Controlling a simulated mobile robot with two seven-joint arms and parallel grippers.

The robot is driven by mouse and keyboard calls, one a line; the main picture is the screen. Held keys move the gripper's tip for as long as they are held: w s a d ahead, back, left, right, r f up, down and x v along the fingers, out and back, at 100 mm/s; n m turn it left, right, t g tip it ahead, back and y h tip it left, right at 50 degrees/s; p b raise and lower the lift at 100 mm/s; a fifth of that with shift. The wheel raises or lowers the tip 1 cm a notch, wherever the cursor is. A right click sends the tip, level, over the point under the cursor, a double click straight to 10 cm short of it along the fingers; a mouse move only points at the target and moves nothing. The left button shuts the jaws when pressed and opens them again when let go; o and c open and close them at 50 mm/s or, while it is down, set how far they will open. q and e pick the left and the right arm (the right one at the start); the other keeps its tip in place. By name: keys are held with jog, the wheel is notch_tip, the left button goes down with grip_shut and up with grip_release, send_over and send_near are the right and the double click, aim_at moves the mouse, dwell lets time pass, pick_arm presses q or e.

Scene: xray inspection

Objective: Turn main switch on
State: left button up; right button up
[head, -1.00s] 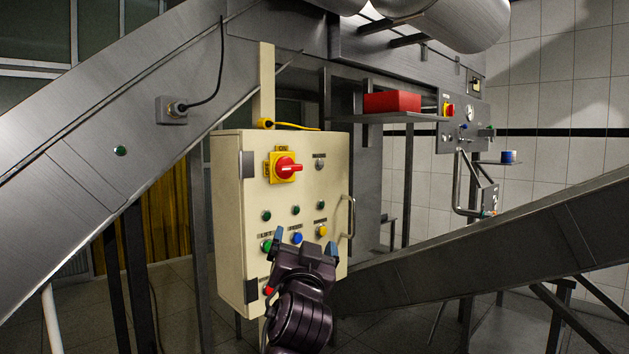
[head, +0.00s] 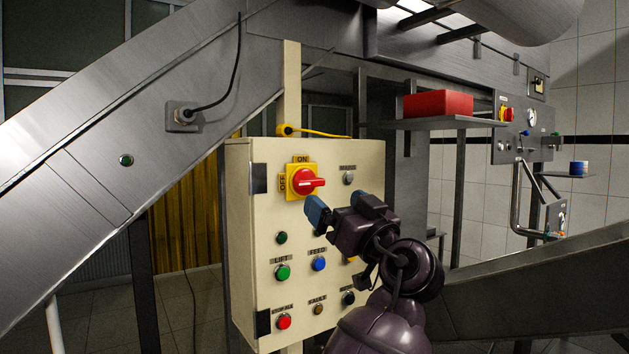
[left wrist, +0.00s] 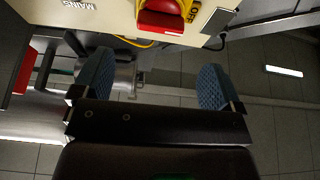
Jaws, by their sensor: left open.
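The main switch (head: 308,182) is a red rotary knob on a yellow plate at the upper left of a cream control box (head: 362,158). ON is printed above it and OFF at its left. The knob's handle lies roughly level. The switch also shows at the top of the left wrist view (left wrist: 162,18), partly cut off. My left gripper (head: 342,205) is open and empty, with blue fingertips, just below and right of the switch in the head view. In the left wrist view its fingers (left wrist: 155,85) are spread wide below the knob. My right gripper is not in view.
Green, blue and red buttons (head: 283,272) sit lower on the box. A yellow cable (head: 318,134) runs along its top. A sloped metal conveyor (head: 90,150) is at the left, another (head: 540,270) at the right. A red box (head: 438,103) rests on a shelf behind.

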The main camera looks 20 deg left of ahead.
aim_at(313, 181)
pick_arm(q)
jog(key=p+x, duration=0.1)
jog(key=x, duration=0.7)
jog(key=shift+w+a+r, duration=0.1)
jog(key=shift+a, duration=0.05)
jog(key=c, duration=0.9)
